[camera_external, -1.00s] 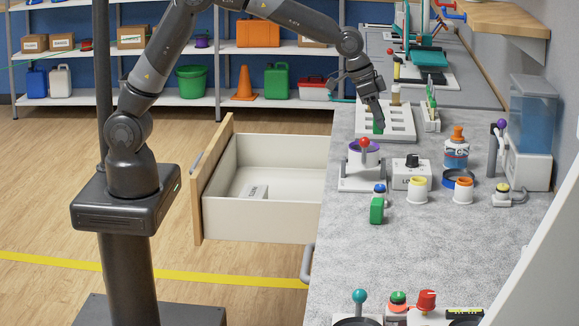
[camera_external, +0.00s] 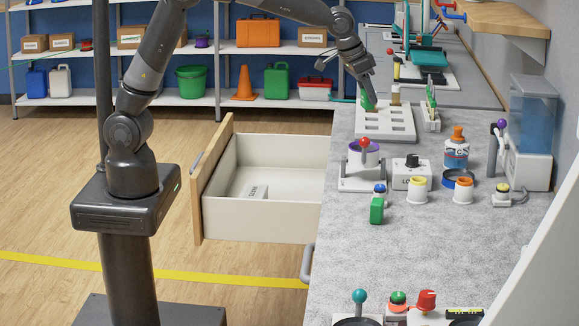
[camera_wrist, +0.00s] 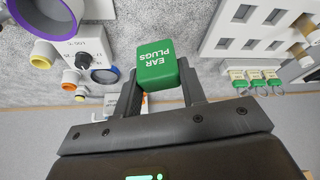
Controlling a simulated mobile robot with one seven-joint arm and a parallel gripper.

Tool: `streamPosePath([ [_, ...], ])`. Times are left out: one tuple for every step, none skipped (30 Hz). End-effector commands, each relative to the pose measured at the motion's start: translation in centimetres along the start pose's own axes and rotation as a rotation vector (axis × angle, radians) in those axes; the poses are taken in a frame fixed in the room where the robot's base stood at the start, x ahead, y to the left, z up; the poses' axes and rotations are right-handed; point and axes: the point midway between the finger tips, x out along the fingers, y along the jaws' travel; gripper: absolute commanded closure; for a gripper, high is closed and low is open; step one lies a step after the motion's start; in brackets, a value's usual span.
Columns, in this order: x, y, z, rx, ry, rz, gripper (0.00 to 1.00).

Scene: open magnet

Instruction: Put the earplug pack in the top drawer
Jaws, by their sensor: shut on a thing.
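The earplug pack is a small green block labelled "EAR PLUGS" (camera_wrist: 156,66) in the wrist view. My gripper (camera_wrist: 160,88) is shut on it, with one finger on each side. In the external view the pack (camera_external: 368,103) hangs from my gripper (camera_external: 369,92) at the back left edge of the bench, over the white slotted rack (camera_external: 386,129). The drawer (camera_external: 262,220) stands pulled out from the bench's left side, with its inside in view.
A purple-rimmed stand with a red ball (camera_external: 364,160), a white knob box (camera_external: 409,174), coloured cups and a bottle (camera_external: 456,150) stand on the bench. Another green block (camera_external: 377,210) sits nearer the front. The bench's front middle (camera_external: 420,255) is clear.

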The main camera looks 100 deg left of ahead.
Motion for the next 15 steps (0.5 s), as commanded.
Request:
streamPosePath([
  [0.1,-1.7,0.2,-0.064,0.0,-0.028,0.84],
  [0.2,-2.8,0.3,-0.106,0.0,-0.046,0.84],
  [0.3,-4.3,0.6,-0.168,0.0,-0.072,0.84],
  [0.4,-5.6,0.7,-0.22,0.0,-0.093,0.84],
  [0.5,-7.0,1.0,-0.273,0.0,-0.117,0.84],
  [0.5,-8.8,1.3,-0.347,0.0,-0.148,0.84],
  [0.4,-10.1,1.6,-0.406,0.001,-0.171,0.84],
  [0.3,-11.6,1.9,-0.465,0.001,-0.196,0.84],
  [0.2,-13.4,2.4,-0.544,0.001,-0.23,0.84],
  [0.1,-14.8,2.8,-0.607,0.0,-0.255,0.84],
  [-0.1,-16.2,3.2,-0.668,0.001,-0.281,0.84],
  [-0.4,-18.1,3.8,-0.753,0.002,-0.316,0.84],
  [-0.6,-19.6,4.3,-0.82,0.001,-0.345,0.84],
  [-0.9,-21.0,4.9,-0.887,0.002,-0.372,0.84],
  [-1.4,-23.0,5.7,-0.979,0.001,-0.411,0.84],
])
